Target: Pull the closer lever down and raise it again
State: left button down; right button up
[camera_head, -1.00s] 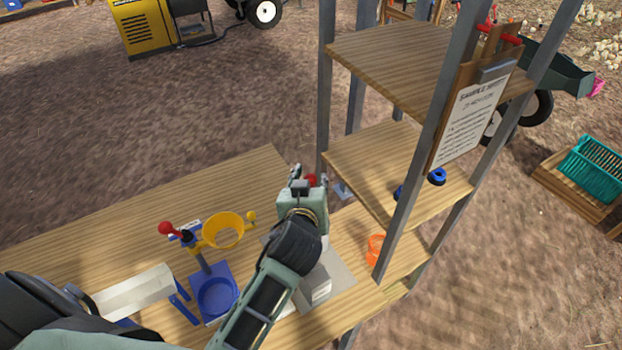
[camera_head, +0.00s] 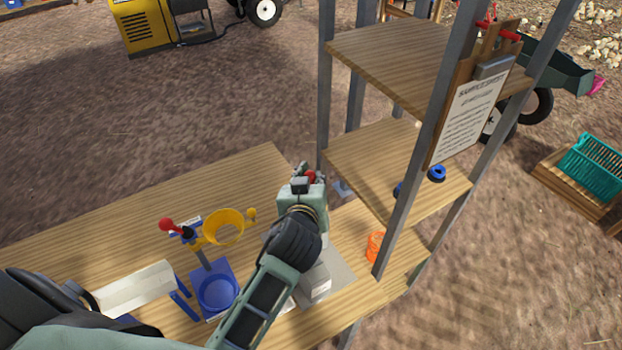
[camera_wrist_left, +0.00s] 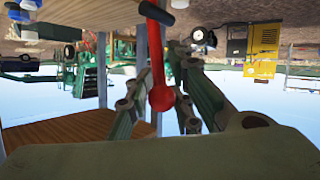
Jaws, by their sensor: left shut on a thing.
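A red ball knob (camera_head: 311,177) on a red lever rod (camera_wrist_left: 156,55) stands by the grey shelf post. My left gripper (camera_head: 307,174) reaches over the table and is shut on this knob. In the left wrist view the knob (camera_wrist_left: 161,97) lies between the two fingers of my left gripper (camera_wrist_left: 164,98). The lever's base is mostly hidden behind my arm and gripper. Another lever with a red knob (camera_head: 166,225) stands to the left, by the yellow ring-shaped holder (camera_head: 223,228). My right gripper is not in view.
A blue round holder (camera_head: 217,292) and a pale trough (camera_head: 135,290) sit on the wooden table (camera_head: 110,220) at left. A wooden shelf (camera_head: 380,160) with grey posts rises close to the gripper's right. An orange object (camera_head: 375,246) lies below it. The table's far left is clear.

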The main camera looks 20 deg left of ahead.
pick_arm(q)
jog(key=shift+s+a+f+b, duration=0.15)
jog(key=shift+f+b, duration=0.05)
jog(key=shift+b, duration=0.2)
jog(key=s+a+f+n+t+b, duration=0.4)
jog(key=s+a+b, duration=0.1)
jog(key=b, duration=0.9)
jog(key=shift+s+f+n+t, duration=0.15)
jog(key=shift+s+n+t, duration=0.2)
jog(key=shift+s, duration=0.3)
